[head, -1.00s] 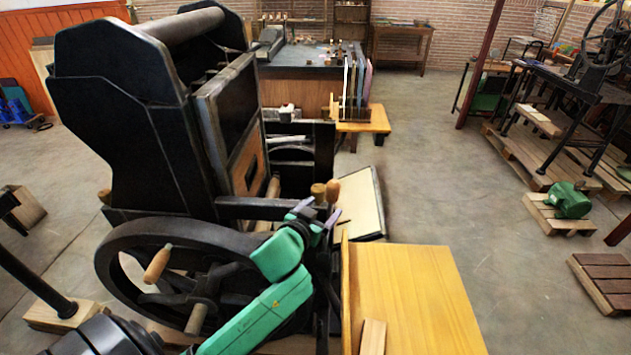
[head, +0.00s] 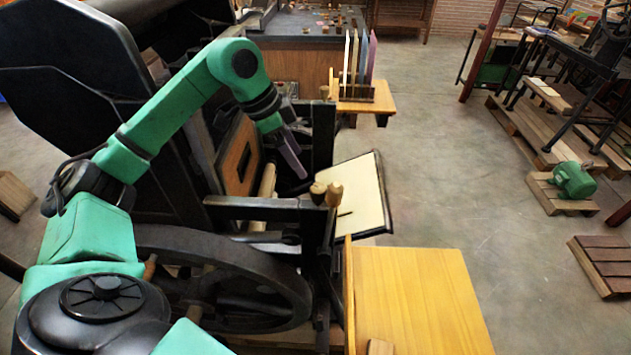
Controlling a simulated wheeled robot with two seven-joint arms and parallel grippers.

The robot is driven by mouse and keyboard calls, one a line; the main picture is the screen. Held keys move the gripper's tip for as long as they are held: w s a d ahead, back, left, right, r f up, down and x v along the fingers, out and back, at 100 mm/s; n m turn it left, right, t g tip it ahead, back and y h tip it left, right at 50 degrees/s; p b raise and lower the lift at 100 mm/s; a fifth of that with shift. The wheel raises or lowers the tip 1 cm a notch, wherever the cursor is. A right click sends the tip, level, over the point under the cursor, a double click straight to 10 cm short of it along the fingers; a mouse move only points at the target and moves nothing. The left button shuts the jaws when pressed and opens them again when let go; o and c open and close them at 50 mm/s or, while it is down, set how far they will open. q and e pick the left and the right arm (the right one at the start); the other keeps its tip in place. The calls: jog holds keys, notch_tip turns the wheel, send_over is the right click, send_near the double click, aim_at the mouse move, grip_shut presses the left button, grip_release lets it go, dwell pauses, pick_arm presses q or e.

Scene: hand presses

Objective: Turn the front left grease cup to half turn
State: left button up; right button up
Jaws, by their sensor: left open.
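A small brass-coloured cup (head: 318,191) stands on the near end of the black press frame (head: 262,208). A wooden handle (head: 334,194) stands close against its right side. Another small brass-coloured cup (head: 324,92) shows on the far side of the press. I cannot read how far either cup is turned. My left gripper (head: 303,172) is open and empty, pointing down above and slightly behind the near cup, apart from it. One purple finger shows clearly; the other is mostly hidden. My right gripper is not in view.
A large black flywheel (head: 225,270) stands below the frame. A wooden table (head: 415,300) is at the right front, and a cream tilted board (head: 362,200) lies beyond it. A rack of upright panels (head: 366,92) is farther back.

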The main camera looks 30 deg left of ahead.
aim_at(317, 188)
pick_arm(q)
jog(key=p+x, duration=0.1)
jog(key=x, duration=0.4)
jog(key=p+x, duration=0.1)
jog(key=x, duration=0.4)
jog(key=shift+w+p, duration=0.25)
jog(key=shift+p, duration=0.1)
jog(key=shift+d+f, duration=0.15)
jog(key=shift+f, duration=0.25)
jog(key=shift+c, duration=0.2)
grip_shut()
